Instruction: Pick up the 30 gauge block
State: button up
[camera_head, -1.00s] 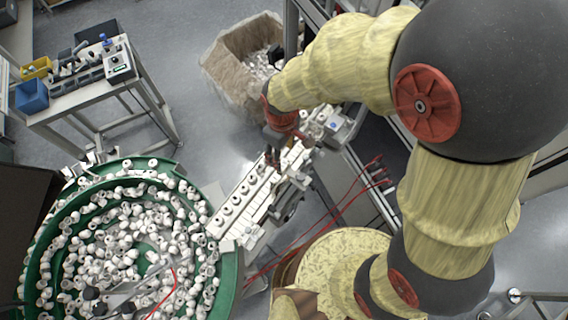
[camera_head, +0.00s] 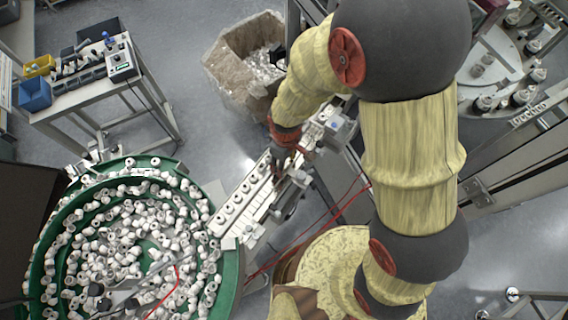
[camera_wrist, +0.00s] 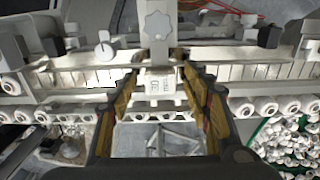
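The gauge block (camera_wrist: 160,84) is a small pale block with faint dark print in the middle of the wrist view; I cannot read the print surely. It sits by the pale linear track (camera_wrist: 80,72). My gripper (camera_wrist: 160,62) has its two dark fingers with yellowish pads spread to either side of the block, and they look open. In the head view my gripper (camera_head: 281,165) is low over the upper part of the track (camera_head: 248,200), and the block is hidden there by the gripper or too small to tell.
A green bowl (camera_head: 48,262) full of white caps stands at the lower left end of the track. A bracket with a pale star knob (camera_wrist: 158,24) rises just beyond the block. Black-holed parts line the track. A carton (camera_head: 228,75) stands behind, and red cables (camera_head: 325,215) run beside.

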grip_shut()
dwell(0.5)
jog(key=shift+r, duration=0.2)
jog(key=shift+r, duration=0.45)
jog(key=shift+r+b, duration=0.55)
jog(key=shift+r, duration=0.35)
jog(key=s+d+r+b, duration=0.1)
jog(key=s+d+r, duration=0.1)
jog(key=s+r, duration=0.3)
jog(key=s+d+r+b, duration=0.1)
jog(key=s+d+r, duration=0.1)
jog(key=s+r, duration=0.3)
jog(key=shift+s+d, duration=0.25)
jog(key=shift+s, duration=1.45)
